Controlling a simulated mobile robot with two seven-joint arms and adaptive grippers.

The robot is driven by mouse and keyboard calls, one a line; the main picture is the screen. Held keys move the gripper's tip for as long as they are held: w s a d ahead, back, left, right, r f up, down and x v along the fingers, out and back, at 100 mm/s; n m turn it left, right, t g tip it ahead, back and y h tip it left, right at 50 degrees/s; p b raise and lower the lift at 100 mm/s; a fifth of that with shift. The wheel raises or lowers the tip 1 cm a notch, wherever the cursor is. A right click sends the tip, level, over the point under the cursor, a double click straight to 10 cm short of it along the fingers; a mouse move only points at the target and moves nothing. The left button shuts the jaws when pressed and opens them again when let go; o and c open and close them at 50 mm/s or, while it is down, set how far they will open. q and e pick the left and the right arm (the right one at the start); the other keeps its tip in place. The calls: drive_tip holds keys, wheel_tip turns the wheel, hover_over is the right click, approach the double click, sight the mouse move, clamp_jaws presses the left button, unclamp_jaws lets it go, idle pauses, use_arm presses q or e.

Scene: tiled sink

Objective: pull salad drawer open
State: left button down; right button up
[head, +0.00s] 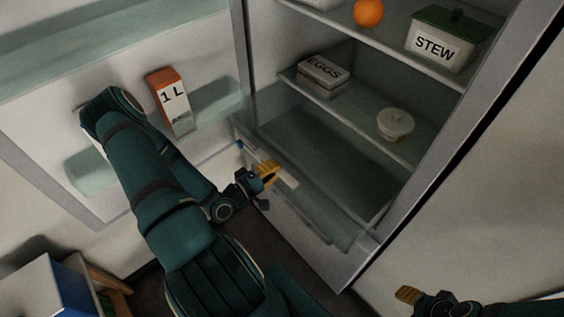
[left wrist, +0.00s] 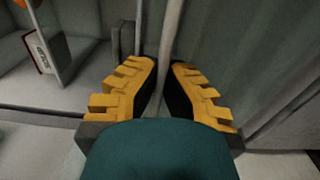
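The salad drawer (head: 335,208) is a clear, greenish bin low in the open fridge, with a pale label strip on its front. My left gripper (head: 270,174) is at the drawer's front, beside the label. In the left wrist view, its two yellow fingers (left wrist: 165,75) stand apart with a gap between them. A pale bar (left wrist: 171,38) runs up from that gap; I cannot tell whether the fingers touch it. My right gripper (head: 407,294) shows at the lower right, with one yellow finger in sight, away from the drawer.
The fridge door stands open at left, holding a 1 L carton (head: 170,101) in a door bin. Shelves above the drawer hold an eggs box (head: 324,74), a lidded white bowl (head: 395,124), a stew container (head: 440,40) and an orange (head: 368,12). A blue-and-white box (head: 45,290) is at lower left.

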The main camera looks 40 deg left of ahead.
idle(0.3)
use_arm(q)
drive_tip(key=c, duration=1.1)
unclamp_jaws()
drive_tip(key=shift+s, duration=0.1)
drive_tip(key=s, duration=1.2)
drive_tip(key=shift+a, duration=0.45)
